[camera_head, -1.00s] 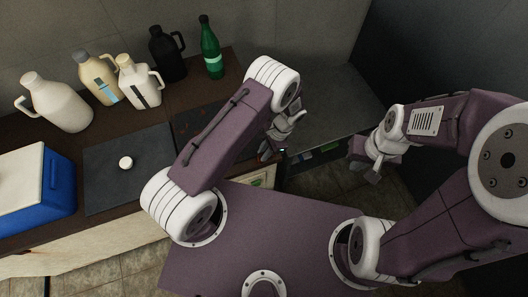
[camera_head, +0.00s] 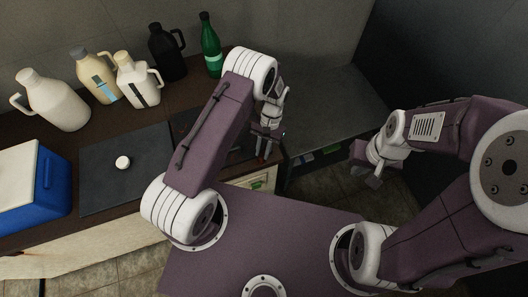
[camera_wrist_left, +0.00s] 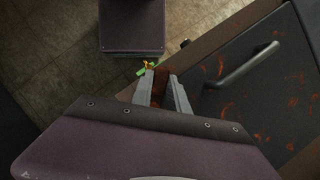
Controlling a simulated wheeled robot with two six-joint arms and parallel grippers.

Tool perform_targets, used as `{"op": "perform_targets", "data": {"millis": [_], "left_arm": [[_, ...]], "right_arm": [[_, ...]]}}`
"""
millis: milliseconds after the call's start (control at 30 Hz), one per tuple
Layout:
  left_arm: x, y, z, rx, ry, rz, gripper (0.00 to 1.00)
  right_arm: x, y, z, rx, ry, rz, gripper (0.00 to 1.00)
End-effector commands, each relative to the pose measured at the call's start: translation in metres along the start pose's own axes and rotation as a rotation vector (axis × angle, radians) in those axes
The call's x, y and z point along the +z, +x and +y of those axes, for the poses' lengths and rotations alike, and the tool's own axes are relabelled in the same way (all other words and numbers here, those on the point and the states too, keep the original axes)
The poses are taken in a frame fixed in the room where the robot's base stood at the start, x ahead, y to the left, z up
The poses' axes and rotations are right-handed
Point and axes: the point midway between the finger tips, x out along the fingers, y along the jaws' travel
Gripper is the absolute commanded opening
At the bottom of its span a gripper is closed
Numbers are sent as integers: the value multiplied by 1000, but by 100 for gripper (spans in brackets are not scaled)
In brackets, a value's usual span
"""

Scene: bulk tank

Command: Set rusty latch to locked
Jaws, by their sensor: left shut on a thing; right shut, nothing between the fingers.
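The rusty latch (camera_wrist_left: 161,82) shows in the left wrist view as a reddish-brown piece between the fingers of my left gripper (camera_wrist_left: 160,90), at the edge of the counter. The left gripper is shut on it; its fingers hide part of it, and its setting cannot be read. In the head view, my left gripper (camera_head: 266,152) points down at the counter's right front edge. My right gripper (camera_head: 372,178) is shut and empty, held apart at the right. A dark rust-specked lid (camera_wrist_left: 272,95) with a grey bar handle (camera_wrist_left: 243,66) lies beside the latch.
A blue cooler (camera_head: 52,190), a dark mat (camera_head: 120,185) with a round white knob (camera_head: 123,162), several jugs (camera_head: 60,100) and a green bottle (camera_head: 210,45) occupy the counter. A green item (camera_head: 260,183) shows below the gripper. A lower grey surface (camera_head: 335,105) is clear.

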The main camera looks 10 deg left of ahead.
Motion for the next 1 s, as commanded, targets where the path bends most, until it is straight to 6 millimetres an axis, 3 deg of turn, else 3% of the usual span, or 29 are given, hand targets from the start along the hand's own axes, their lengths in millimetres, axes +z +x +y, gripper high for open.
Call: {"op": "perform_targets", "data": {"millis": [600, 1000], "left_arm": [[2, -2, -8, 210, -507, 2, 0], [3, -2, -10, 285, -686, 3, 0]], "right_arm": [[0, 1, 0, 0, 0, 0, 0], [0, -1, 0, 0, 0, 0, 0]]}}
